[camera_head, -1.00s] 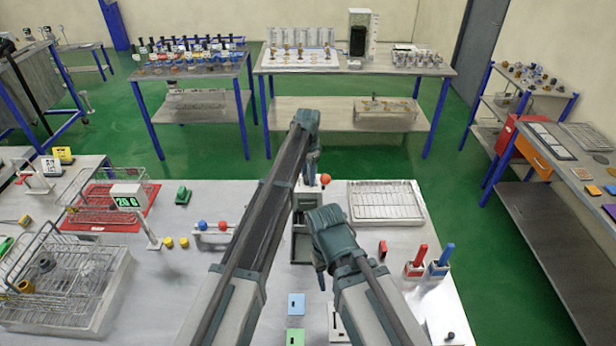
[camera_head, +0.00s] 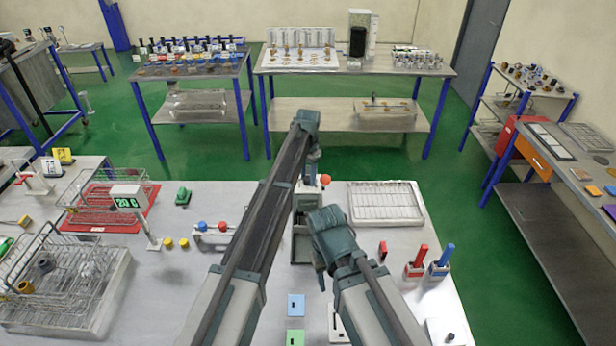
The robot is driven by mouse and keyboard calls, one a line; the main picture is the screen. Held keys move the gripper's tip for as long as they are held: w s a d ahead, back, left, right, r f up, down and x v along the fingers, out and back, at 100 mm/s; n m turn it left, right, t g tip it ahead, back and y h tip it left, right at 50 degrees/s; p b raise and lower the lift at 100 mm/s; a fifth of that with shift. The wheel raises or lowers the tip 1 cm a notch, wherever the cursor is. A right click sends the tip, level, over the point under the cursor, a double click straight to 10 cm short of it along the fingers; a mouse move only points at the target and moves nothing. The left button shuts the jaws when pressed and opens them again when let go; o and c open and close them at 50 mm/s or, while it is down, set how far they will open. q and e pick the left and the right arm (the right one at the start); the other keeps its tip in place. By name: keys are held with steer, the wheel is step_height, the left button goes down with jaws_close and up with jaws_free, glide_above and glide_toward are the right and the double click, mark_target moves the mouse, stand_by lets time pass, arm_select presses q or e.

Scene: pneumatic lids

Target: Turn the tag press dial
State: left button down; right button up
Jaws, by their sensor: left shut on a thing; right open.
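The tag press (camera_head: 301,243) is a grey upright device in the middle of the near table, largely covered by my arms. A red ball knob (camera_head: 325,179) shows at its top right. My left gripper (camera_head: 312,181) reaches down at the top of the press, beside the red ball, and is shut on a small part there, which I take to be the dial. The dial itself is hidden behind the gripper and arm. My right gripper (camera_head: 321,280) is lower and nearer, pointing down in front of the press, open; its fingers are partly hidden by its wrist.
A wire rack tray (camera_head: 386,203) lies right of the press. Red (camera_head: 415,266) and blue (camera_head: 440,262) handled blocks stand at the right edge. Blue (camera_head: 296,304) and green (camera_head: 295,337) cards lie in front.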

mark_target(308, 178)
arm_select(q)
steer(key=n, duration=1.4)
steer(key=shift+a, duration=0.1)
stand_by(0.4)
steer(key=shift+c, duration=2.3)
jaws_free()
step_height(308, 178, up, 14)
steer(key=p, duration=1.3)
steer(key=shift+f+p, duration=0.15)
steer(key=shift+p, duration=0.2)
